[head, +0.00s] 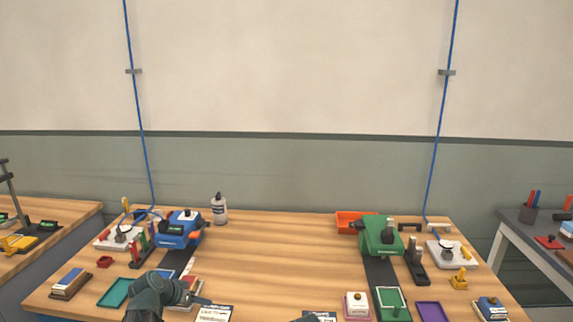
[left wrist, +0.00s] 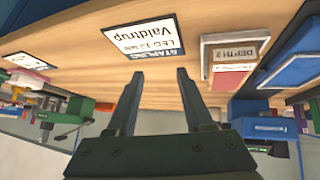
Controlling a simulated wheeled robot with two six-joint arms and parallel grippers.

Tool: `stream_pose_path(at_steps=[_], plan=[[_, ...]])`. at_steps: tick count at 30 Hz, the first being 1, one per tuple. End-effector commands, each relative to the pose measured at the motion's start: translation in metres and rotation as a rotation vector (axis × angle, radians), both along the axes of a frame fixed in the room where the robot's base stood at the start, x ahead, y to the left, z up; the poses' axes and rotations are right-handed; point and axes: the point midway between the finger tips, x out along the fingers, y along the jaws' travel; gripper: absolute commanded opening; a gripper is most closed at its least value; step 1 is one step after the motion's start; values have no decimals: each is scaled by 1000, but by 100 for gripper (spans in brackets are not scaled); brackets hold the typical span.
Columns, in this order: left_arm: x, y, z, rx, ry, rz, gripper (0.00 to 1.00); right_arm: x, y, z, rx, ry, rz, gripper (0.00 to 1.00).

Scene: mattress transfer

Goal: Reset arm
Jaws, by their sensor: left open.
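My left gripper (head: 190,291) is low over the front left part of the workbench (head: 285,262), its dark green arm coming up from the bottom edge. In the left wrist view both fingers of the gripper (left wrist: 157,78) stand apart with nothing between them. They point towards a white card reading "Valdtrup" (left wrist: 145,35) and a block marked "DEPTH" (left wrist: 235,52). My right gripper cannot be made out in either view.
A blue machine (head: 179,230) stands at the left and a green machine (head: 381,236) at the right. A teal tray (head: 115,293) lies left of my arm, a purple tray (head: 431,311) at front right. A bottle (head: 219,209) stands at the back. The bench middle is clear.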

Motion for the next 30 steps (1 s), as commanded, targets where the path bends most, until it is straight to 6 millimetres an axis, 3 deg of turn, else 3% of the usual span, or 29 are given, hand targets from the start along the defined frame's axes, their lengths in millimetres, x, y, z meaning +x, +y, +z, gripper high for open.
stream_pose_path(at_steps=[1, 6, 9, 12, 15, 19, 24, 30], plan=[[-20, -39, 2, 9, 65, -41, 52, 0, 0, 10, 0, 0, 0, 50], [-91, -130, -8, 94, 306, -111, 52, 0, 0, 26, 0, 0, 0, 50], [-135, -164, -9, 177, 426, -120, 52, 0, 0, 35, 0, 0, 0, 50], [-175, -186, -7, 266, 516, -111, 52, 0, 0, 43, 0, 0, 0, 50], [-207, -197, -3, 348, 576, -88, 52, 0, 0, 48, 0, 0, 0, 50], [-232, -204, 1, 425, 615, -57, 52, 0, 0, 52, 0, 0, 0, 50], [-243, -205, 3, 465, 632, -36, 52, 0, 0, 54, 0, 0, 0, 50], [-243, -205, 3, 465, 633, -33, 52, 0, 0, 53, 0, 0, 0, 50]])
